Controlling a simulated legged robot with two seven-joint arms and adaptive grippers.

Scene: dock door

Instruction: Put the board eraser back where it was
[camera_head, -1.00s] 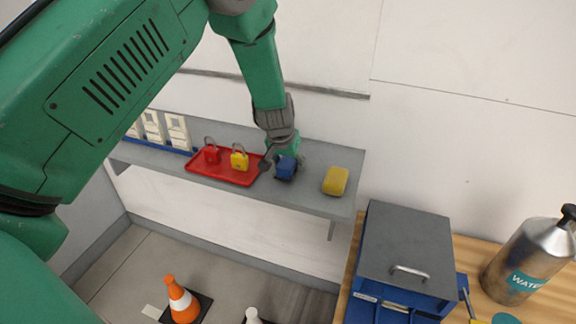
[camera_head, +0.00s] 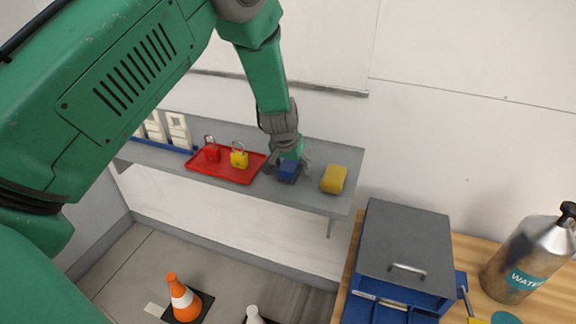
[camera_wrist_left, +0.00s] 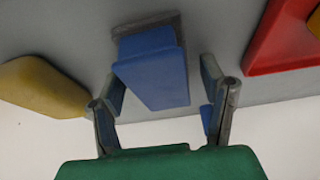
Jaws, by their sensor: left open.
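The board eraser (camera_head: 289,171), a blue block with a dark grey base, stands on the grey shelf between the red tray and the yellow sponge. It also shows in the left wrist view (camera_wrist_left: 152,72), just beyond the fingers. My left gripper (camera_head: 287,167) is open, reaching down over the shelf with its fingers on either side of the eraser. In the left wrist view the left gripper (camera_wrist_left: 165,98) shows a gap between its fingers and the eraser on the right side; contact on the left is unclear. My right gripper is not in view.
A red tray (camera_head: 209,170) with a red padlock (camera_head: 212,153) and a yellow padlock (camera_head: 239,160) lies left of the eraser. A yellow sponge (camera_head: 334,179) lies close on its right. The grey shelf (camera_head: 315,201) runs along the wall. A blue toolbox (camera_head: 405,250) stands below right.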

